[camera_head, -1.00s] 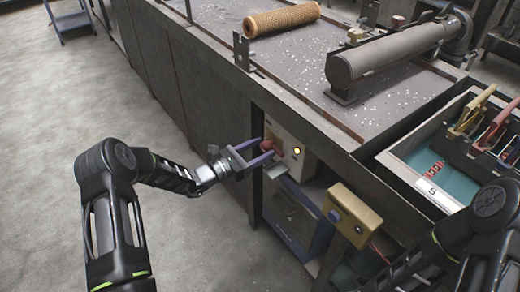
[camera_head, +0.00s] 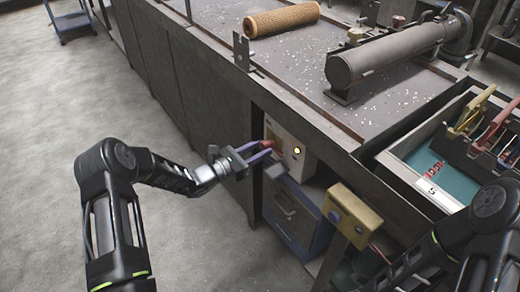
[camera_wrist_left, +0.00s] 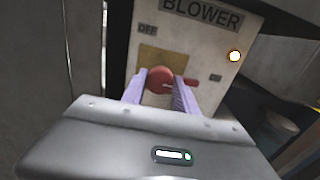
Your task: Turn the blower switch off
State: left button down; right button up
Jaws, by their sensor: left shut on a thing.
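The blower switch is a red knob (camera_wrist_left: 159,76) with a short red lever pointing right, toward the ON label (camera_wrist_left: 215,77). It sits on a pale panel (camera_wrist_left: 190,45) marked BLOWER, with the OFF label (camera_wrist_left: 147,30) at upper left. A small round lamp (camera_wrist_left: 235,56) on the panel is lit, and it also shows in the head view (camera_head: 297,151). My left gripper (camera_head: 266,152) is shut on the knob with its purple fingers, one on each side. My right gripper is not in view; only part of that arm shows at lower right.
The panel is under a grey bench (camera_head: 240,40) carrying a tan mesh tube (camera_head: 282,20) and a grey cylinder (camera_head: 390,55). A yellow box (camera_head: 354,212) stands right of the panel. A tray (camera_head: 410,150) with colored tools is at right. Bare floor (camera_head: 60,130) lies left.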

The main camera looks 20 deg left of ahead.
pick_arm(q)
jog(key=shift+n, duration=0.5)
jog(key=n, duration=0.3)
jog(key=shift+a, duration=0.1)
jog(key=n, duration=0.5)
jog(key=shift+p, duration=0.4)
jog(key=n, duration=0.4)
jog(key=shift+n+p, duration=0.3)
jog(key=shift+p, duration=0.1)
jog(key=n, duration=0.4)
jog(key=shift+p, duration=0.35)
jog(key=shift+n, duration=0.3)
jog(key=c, duration=0.9)
grip_release()
jog(key=shift+c, duration=0.2)
